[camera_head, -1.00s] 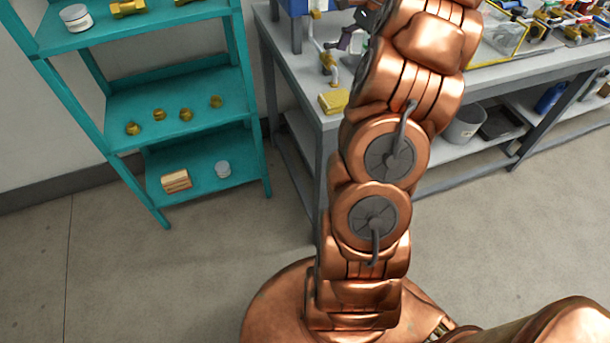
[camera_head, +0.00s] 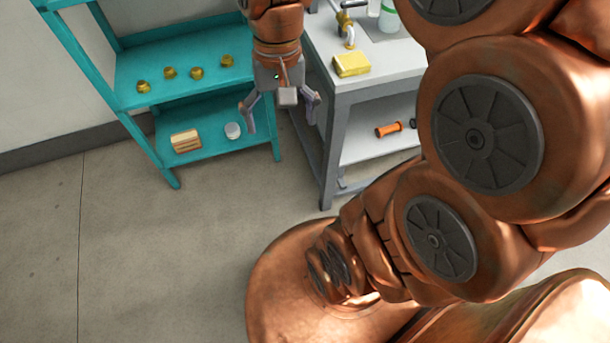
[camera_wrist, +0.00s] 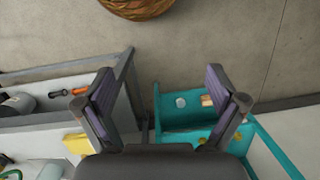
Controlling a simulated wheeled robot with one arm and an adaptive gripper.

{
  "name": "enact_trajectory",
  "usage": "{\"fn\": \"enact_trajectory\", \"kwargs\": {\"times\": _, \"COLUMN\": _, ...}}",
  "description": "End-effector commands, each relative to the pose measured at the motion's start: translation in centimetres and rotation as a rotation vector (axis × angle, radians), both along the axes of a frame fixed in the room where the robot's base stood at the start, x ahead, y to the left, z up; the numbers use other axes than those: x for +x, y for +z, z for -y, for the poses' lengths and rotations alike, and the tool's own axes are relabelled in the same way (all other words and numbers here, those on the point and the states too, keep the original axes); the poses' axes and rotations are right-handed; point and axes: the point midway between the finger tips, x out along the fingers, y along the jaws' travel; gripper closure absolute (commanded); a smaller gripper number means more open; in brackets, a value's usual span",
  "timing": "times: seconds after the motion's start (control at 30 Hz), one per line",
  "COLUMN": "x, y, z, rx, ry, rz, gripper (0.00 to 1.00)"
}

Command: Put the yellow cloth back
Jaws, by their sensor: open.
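The yellow cloth (camera_head: 351,65) lies folded on the grey workbench top (camera_head: 385,55), near its front left corner. It also shows in the wrist view (camera_wrist: 78,144), at the lower left beside my left finger. My gripper (camera_head: 280,112) hangs pointing down in front of the gap between the teal shelf and the bench, to the left of the cloth. Its fingers are spread wide, and in the wrist view (camera_wrist: 170,88) nothing is between them but floor and part of the shelf behind. The gripper is apart from the cloth.
A teal shelf unit (camera_head: 180,75) stands at the left with several brass fittings on one shelf. Its lowest shelf holds a tan block (camera_head: 186,140) and a small white-lidded jar (camera_head: 233,130). An orange tool (camera_head: 388,129) lies on the bench's lower shelf.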

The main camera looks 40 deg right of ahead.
Motion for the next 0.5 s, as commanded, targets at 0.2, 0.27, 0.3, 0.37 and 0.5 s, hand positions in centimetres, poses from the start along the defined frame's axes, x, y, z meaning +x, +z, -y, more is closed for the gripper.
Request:
{"fn": "enact_trajectory", "kwargs": {"times": 0.2, "x": -6.3, "y": -2.4, "z": -2.1, "rx": -0.038, "ry": 0.263, "rz": 0.01, "gripper": 0.05}}
{"fn": "enact_trajectory", "kwargs": {"times": 0.27, "x": -7.5, "y": -3.0, "z": -2.3, "rx": -0.047, "ry": 0.315, "rz": 0.013, "gripper": 0.05}}
{"fn": "enact_trajectory", "kwargs": {"times": 0.3, "x": -8.2, "y": -3.3, "z": -2.3, "rx": -0.051, "ry": 0.344, "rz": 0.016, "gripper": 0.05}}
{"fn": "enact_trajectory", "kwargs": {"times": 0.37, "x": -9.0, "y": -3.8, "z": -2.5, "rx": -0.054, "ry": 0.378, "rz": 0.015, "gripper": 0.05}}
{"fn": "enact_trajectory", "kwargs": {"times": 0.5, "x": -10.0, "y": -4.3, "z": -2.5, "rx": -0.058, "ry": 0.42, "rz": 0.017, "gripper": 0.05}}
